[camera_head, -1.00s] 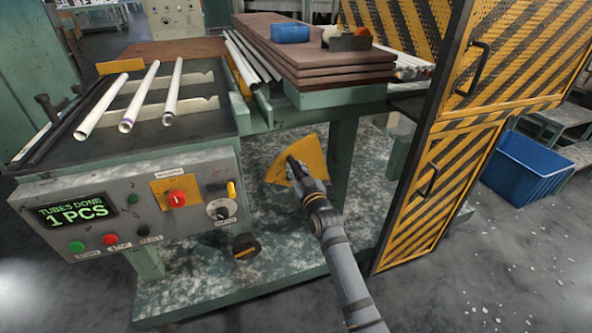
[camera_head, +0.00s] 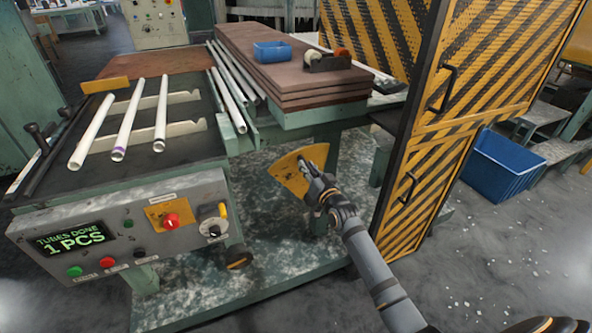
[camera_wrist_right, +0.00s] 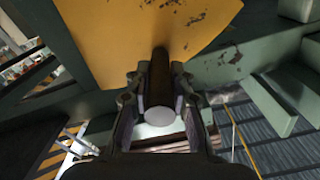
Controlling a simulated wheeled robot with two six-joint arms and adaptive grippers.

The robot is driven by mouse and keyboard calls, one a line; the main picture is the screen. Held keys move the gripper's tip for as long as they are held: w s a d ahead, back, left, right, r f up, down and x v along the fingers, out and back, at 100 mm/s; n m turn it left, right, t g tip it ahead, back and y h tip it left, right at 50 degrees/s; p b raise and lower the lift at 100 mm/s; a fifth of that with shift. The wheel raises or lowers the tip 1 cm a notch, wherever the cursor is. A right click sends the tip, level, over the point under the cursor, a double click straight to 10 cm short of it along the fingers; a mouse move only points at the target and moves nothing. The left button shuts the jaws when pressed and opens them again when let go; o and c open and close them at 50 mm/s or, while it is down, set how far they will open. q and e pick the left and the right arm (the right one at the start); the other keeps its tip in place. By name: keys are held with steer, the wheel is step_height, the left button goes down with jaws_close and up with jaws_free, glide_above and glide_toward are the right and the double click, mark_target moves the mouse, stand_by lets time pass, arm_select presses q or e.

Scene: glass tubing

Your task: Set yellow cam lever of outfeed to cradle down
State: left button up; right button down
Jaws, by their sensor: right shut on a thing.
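The yellow cam lever (camera_head: 287,178) is a fan-shaped plate under the outfeed side of the bench. It also fills the top of the right wrist view (camera_wrist_right: 110,35). A dark round handle (camera_wrist_right: 160,85) with a grey end sticks out from it. My right gripper (camera_head: 310,170) is at the plate's right side in the head view. In the right wrist view its fingers (camera_wrist_right: 160,112) are shut on the handle, one on each side. The lever's pivot cannot be made out. My left gripper is not in view.
A control panel (camera_head: 125,238) reading "TUBES DONE 1 PCS" is at left, below several white tubes (camera_head: 126,128). Stacked boards (camera_head: 285,65) lie on the bench above. A striped guard door (camera_head: 425,175) stands close right of my arm. A blue crate (camera_head: 500,165) is farther right.

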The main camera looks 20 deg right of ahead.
steer(key=shift+d+r+m, duration=0.15)
steer(key=shift+d+m, duration=0.45)
steer(key=shift+d, duration=0.45)
steer(key=shift+d+r+m, duration=0.1)
steer(key=shift+d+m, duration=0.5)
steer(key=shift+d, duration=0.45)
steer(key=c, duration=1.2)
jaws_free()
steer(key=shift+o, duration=0.2)
steer(key=s, duration=0.7)
steer(key=shift+s, duration=0.2)
